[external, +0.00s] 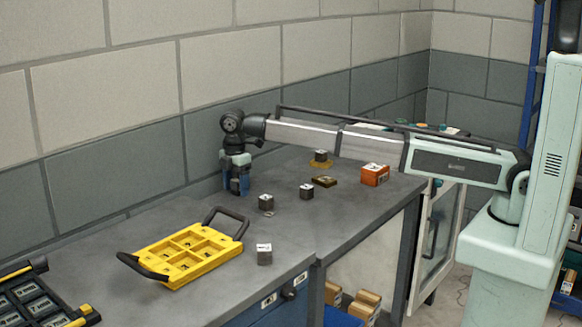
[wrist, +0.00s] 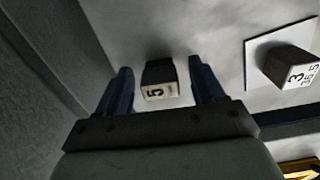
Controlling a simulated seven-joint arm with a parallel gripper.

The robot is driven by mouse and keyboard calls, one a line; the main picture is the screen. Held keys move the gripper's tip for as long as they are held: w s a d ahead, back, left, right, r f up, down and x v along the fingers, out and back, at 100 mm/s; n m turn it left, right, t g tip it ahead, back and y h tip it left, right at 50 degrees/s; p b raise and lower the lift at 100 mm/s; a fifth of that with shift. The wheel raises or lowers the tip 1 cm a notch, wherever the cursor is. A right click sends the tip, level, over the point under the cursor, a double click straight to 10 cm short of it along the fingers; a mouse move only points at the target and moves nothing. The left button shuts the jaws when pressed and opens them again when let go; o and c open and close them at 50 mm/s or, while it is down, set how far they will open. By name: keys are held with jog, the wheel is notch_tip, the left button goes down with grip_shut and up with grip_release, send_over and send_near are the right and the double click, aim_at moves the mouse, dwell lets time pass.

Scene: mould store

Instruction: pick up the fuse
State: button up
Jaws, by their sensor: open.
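My gripper (external: 238,186) points down over the bench near the back wall, its blue fingers apart. In the wrist view a small dark block with a white end marked 5 (wrist: 159,84) lies between the open fingers (wrist: 160,66), with gaps at its sides. I cannot tell if it touches the bench, and the fingers hide it in the external view. No block is clearly identifiable as the fuse.
An orange box (external: 375,175), a flat brown piece (external: 323,181) and a block on a yellow disc (external: 321,155) stand to the right. The wall is close behind my gripper.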

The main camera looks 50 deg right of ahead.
jog(key=c, duration=1.1)
jog(key=shift+o, duration=0.2)
